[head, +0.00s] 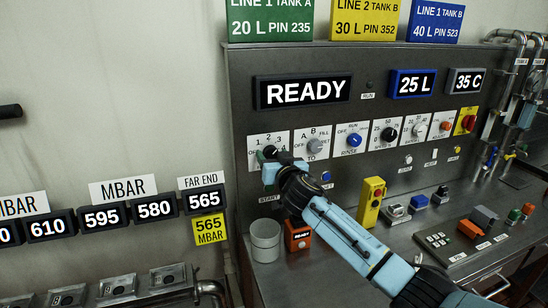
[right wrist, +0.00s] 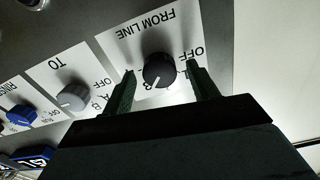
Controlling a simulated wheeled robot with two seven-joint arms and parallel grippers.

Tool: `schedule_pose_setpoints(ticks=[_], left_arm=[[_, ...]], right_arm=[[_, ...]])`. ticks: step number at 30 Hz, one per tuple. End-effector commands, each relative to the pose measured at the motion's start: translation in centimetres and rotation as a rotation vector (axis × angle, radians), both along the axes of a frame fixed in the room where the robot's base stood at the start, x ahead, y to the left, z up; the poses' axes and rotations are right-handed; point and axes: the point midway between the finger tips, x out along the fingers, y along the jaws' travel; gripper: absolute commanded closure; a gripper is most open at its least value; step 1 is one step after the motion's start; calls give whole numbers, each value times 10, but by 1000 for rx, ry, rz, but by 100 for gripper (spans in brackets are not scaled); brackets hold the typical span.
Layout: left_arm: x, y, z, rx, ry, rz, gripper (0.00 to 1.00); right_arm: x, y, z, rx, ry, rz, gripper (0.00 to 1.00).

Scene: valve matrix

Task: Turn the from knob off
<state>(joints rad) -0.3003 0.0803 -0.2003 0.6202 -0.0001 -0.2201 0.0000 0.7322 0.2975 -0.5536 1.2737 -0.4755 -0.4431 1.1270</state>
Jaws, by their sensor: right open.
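The from knob (right wrist: 158,70) is a round black knob on a white plate (right wrist: 112,48) marked FROM LINE, upside down in the right wrist view. OFF is printed beside it. My right gripper (right wrist: 160,68) is open, with one finger on each side of the knob; I cannot tell whether they touch it. In the head view my right gripper (head: 269,164) is at this plate (head: 256,141), the leftmost of the row, and covers most of the knob. My left gripper is not in view.
Right of it is the grey TO knob (head: 315,145), then a blue RUN knob (head: 354,140). A READY display (head: 302,91) is above. A grey cup (head: 265,240), an orange box (head: 297,236) and a yellow button box (head: 371,201) stand below on the bench.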

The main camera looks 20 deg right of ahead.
Motion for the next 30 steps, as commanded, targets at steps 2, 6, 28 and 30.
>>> schedule_pose_setpoints(ticks=[2,6,28,30], left_arm=[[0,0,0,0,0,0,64],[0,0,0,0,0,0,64],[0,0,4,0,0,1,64],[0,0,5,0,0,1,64]], right_arm=[[0,0,0,0,0,0,41],[0,0,0,0,0,0,58],[0,0,0,-152,-5,0,86],[0,0,0,-208,-7,0,86]])
